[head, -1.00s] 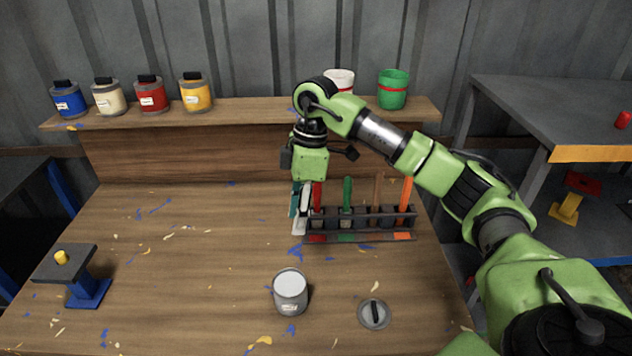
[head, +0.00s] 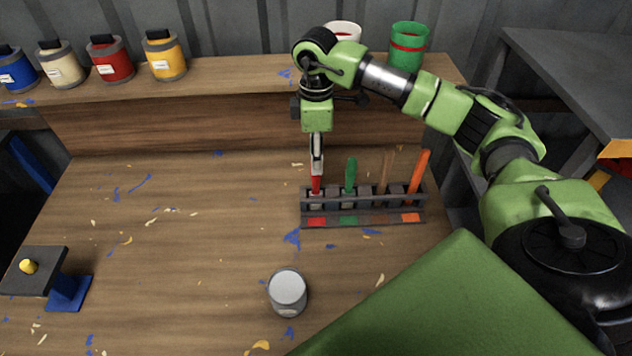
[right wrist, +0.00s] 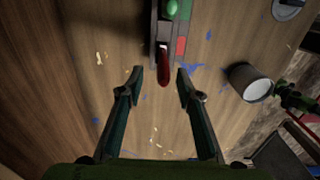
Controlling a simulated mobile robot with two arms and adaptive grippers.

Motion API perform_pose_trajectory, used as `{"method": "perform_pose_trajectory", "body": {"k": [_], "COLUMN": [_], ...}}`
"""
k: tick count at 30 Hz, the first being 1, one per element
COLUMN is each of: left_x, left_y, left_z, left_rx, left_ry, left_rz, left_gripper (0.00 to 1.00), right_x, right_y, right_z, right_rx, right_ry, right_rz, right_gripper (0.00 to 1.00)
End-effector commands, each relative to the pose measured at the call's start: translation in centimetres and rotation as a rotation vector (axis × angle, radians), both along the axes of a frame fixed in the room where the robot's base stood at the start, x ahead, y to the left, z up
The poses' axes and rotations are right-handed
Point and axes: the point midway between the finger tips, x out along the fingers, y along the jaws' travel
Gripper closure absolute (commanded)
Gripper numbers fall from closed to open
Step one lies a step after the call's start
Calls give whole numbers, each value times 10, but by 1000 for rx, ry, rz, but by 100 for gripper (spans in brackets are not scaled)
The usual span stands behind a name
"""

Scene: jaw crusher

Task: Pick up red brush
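The red brush (head: 316,186) stands handle up in the leftmost slot of a dark rack (head: 379,219) on the workbench. My right gripper (head: 317,170) points down over its handle in the head view. In the right wrist view its two fingers (right wrist: 160,72) are apart. The red handle (right wrist: 163,66) shows between the fingertips, with gaps on both sides and no contact visible. The brush's lower end is hidden in the rack. My left gripper is not in view.
A green brush (head: 350,174), a brown handle (head: 386,170) and an orange handle (head: 419,172) stand in the same rack. A grey can (head: 288,291) stands in front. Paint pots line the back shelf (head: 240,77). The bench's left middle is mostly clear.

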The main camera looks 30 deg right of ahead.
Motion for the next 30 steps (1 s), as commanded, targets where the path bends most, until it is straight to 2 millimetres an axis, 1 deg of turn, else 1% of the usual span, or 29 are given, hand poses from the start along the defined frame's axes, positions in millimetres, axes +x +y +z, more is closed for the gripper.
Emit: {"method": "perform_pose_trajectory", "body": {"k": [1,5,8,10,12,16,19,24,25,28,29,30], "left_x": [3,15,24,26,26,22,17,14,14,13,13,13], "left_y": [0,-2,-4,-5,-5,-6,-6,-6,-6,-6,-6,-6], "left_z": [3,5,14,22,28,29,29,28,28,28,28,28], "left_rx": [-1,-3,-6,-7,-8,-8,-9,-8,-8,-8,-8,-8], "left_ry": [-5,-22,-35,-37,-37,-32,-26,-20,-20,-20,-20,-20], "left_rz": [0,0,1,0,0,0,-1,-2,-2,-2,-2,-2], "left_gripper": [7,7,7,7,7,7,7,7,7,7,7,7], "right_x": [0,0,-3,-6,-8,-6,-6,-5,-5,-5,-5,-5], "right_y": [0,0,2,3,4,4,4,4,4,4,4,4], "right_z": [-5,-12,-21,-31,-41,-59,-64,-64,-64,-64,-64,-64], "right_rx": [0,1,1,0,0,1,1,2,2,2,2,2], "right_ry": [1,-1,3,5,4,2,-1,-1,-1,-1,-1,-1], "right_rz": [0,1,1,1,1,1,1,2,2,2,2,2], "right_gripper": [67,67,67,67,67,67,67,67,70,96,100,100]}}
